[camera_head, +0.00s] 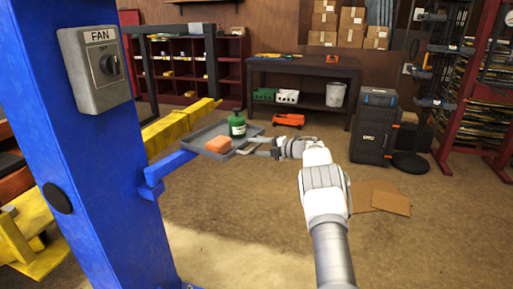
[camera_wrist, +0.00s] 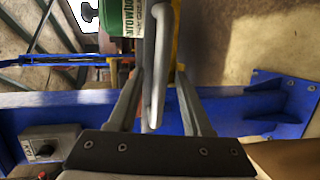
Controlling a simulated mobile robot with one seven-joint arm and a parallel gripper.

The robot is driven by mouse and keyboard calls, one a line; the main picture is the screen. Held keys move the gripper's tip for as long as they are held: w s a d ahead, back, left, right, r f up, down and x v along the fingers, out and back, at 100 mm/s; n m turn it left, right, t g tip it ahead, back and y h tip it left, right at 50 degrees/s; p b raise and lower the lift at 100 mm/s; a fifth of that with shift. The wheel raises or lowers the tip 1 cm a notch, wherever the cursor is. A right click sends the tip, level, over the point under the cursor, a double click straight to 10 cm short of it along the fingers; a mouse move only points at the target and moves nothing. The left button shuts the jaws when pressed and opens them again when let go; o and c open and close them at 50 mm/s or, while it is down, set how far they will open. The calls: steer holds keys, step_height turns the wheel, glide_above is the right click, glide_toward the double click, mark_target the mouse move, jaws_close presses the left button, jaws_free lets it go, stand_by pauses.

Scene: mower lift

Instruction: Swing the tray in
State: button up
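The grey tray (camera_head: 192,144) sits on a blue arm (camera_head: 170,163) that reaches out from the blue post (camera_head: 95,165). A grey bar handle (camera_wrist: 155,50) sticks out from the tray's near right side. My gripper (camera_head: 272,147) is at this handle. In the wrist view, my gripper (camera_wrist: 158,85) has its two fingers apart, one on each side of the handle, with gaps visible. The green bottle (camera_wrist: 120,18) shows just beyond. The exact depth of the handle between the fingers is hard to tell.
A grey fan switch box (camera_head: 95,68) is on the post. Yellow lift parts (camera_head: 180,127) lie behind the tray. A workbench (camera_head: 303,68), black cases (camera_head: 374,127) and flat cardboard (camera_head: 383,197) are farther off. The floor right of the tray is mostly clear.

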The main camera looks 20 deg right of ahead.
steer(key=shift+d, duration=0.1)
steer(key=p+v, duration=0.1)
steer(key=v, duration=1.6)
steer(key=shift+s, duration=0.15)
steer(key=shift+c, duration=0.2)
